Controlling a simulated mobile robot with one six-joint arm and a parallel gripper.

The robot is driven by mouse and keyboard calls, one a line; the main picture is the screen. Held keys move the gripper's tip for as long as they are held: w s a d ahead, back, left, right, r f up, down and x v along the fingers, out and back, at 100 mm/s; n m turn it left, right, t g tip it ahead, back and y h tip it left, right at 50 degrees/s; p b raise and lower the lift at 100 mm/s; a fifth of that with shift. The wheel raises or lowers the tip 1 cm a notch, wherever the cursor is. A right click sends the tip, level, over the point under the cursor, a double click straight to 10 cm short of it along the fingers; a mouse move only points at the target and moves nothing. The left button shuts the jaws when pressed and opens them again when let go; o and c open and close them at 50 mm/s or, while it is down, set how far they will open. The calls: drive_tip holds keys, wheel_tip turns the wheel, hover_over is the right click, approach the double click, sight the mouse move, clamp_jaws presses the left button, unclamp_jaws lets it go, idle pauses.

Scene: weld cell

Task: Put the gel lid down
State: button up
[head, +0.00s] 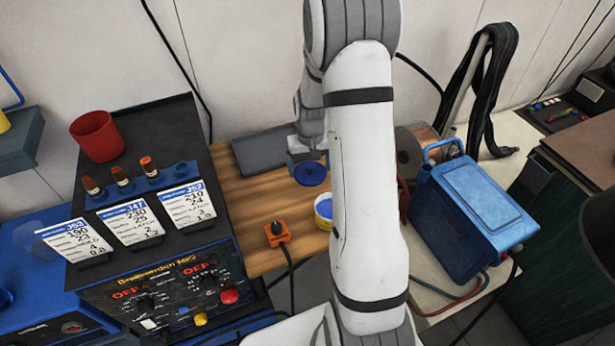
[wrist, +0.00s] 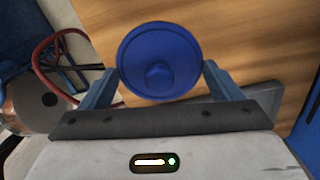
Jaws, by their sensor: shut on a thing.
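The gel lid (wrist: 160,60) is a round blue disc with a small knob. In the wrist view it sits between the two fingers of my gripper (wrist: 160,80), which is shut on it. In the head view the lid (head: 310,173) shows over the wooden bench top, below my gripper (head: 308,158). The height of the lid above the wood is hard to tell. An open tub (head: 323,212), white and yellow with blue inside, stands on the bench nearer the front, partly hidden by my arm.
An orange device (head: 278,234) with a cable sits at the bench's front left. A grey slab (head: 265,150) lies at the back. The welding machine (head: 170,260) stands left, a blue case (head: 465,215) right. Bare wooden bench (head: 240,195) shows left of the lid.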

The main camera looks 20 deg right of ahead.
sight(311, 175)
drive_tip(key=shift+d+f, duration=0.1)
drive_tip(key=shift+f, duration=2)
drive_tip(key=o, duration=0.5)
drive_tip(key=shift+f, duration=0.2)
drive_tip(key=o, duration=0.3)
drive_tip(key=shift+r, duration=0.1)
wheel_tip(311, 175, up, 12)
drive_tip(key=shift+f, duration=0.1)
drive_tip(key=s+a+r+t, duration=0.1)
drive_tip(key=s+a+r, duration=0.2)
drive_tip(key=s, duration=0.4)
drive_tip(key=s+a+r+n, duration=0.1)
drive_tip(key=s+a+r, duration=0.3)
drive_tip(key=s+r, duration=0.2)
drive_tip(key=s+a+r+n+t, duration=0.1)
drive_tip(key=s+a+r, duration=0.3)
drive_tip(key=s, duration=0.5)
drive_tip(key=shift+s+a+r+t, duration=0.2)
drive_tip(key=shift+a+t, duration=0.05)
drive_tip(key=shift+t, duration=0.05)
